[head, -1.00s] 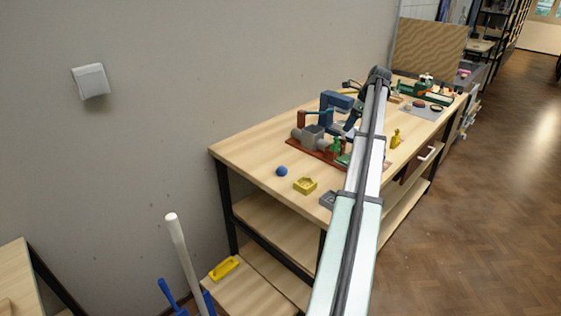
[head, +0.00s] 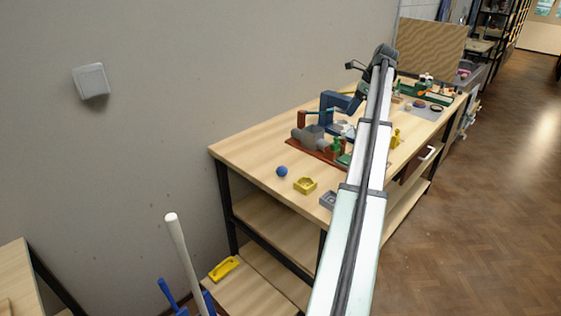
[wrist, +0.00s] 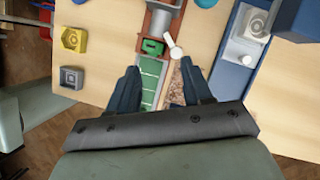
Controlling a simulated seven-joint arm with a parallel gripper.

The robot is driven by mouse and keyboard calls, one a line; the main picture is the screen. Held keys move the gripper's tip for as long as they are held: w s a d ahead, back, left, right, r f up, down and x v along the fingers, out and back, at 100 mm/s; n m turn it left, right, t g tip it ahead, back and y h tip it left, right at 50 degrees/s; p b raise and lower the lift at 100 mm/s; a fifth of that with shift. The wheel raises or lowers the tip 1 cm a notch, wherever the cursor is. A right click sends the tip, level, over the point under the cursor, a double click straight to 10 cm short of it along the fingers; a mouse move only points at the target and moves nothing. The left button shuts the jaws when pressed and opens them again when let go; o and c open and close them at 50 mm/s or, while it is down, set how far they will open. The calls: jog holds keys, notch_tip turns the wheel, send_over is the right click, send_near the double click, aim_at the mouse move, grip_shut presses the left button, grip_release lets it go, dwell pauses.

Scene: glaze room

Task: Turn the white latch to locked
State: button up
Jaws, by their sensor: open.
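A small white piece with a round end and a short arm, which looks like the white latch (wrist: 173,47), shows in the wrist view beside a green block (wrist: 152,47). Its short arm points up and slightly left; I see no lock marking. In the head view I cannot make it out. My gripper (wrist: 160,88) is open, its two dark blue fingers apart and empty between them. The fingers show lower in the wrist view than the latch, over a green panel (wrist: 150,78) and a speckled strip. They appear apart from the latch.
A blue fixture (head: 338,103) and a grey cylinder on a red-brown base (head: 318,152) stand on the bench (head: 245,150). The bench's near-left corner is clear.

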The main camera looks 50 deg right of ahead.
jog(key=w+a+f+n, duration=0.1)
jog(key=w+a+f, duration=0.2)
jog(key=a, duration=0.6)
jog(key=w+a+f+n+y, duration=0.1)
jog(key=w+a+f, duration=0.2)
jog(key=a+f, duration=0.3)
jog(key=w+a+f+y, duration=0.1)
jog(key=w+a+f, duration=0.2)
jog(key=a, duration=0.9)
jog(key=shift+w+a+f+n, duration=0.15)
jog(key=shift+a+f+n, duration=0.05)
jog(key=shift+f, duration=0.5)
jog(key=shift+w+a+f+n, duration=0.15)
jog(key=shift+a+f+n, duration=0.05)
jog(key=shift+f, duration=0.45)
jog(key=s+d+r+m+h, duration=0.1)
jog(key=s+d+r, duration=0.15)
jog(key=d, duration=0.25)
jog(key=s+d+r+m, duration=0.1)
jog(key=s+d+r, duration=0.1)
jog(key=s+d, duration=0.2)
notch_tip(320, 180, up, 13)
jog(key=m+h, duration=0.3)
jog(key=m, duration=0.1)
send_over(344, 131)
jog(key=s, duration=0.6)
jog(key=shift+m, duration=0.9)
jog(key=x, duration=1.4)
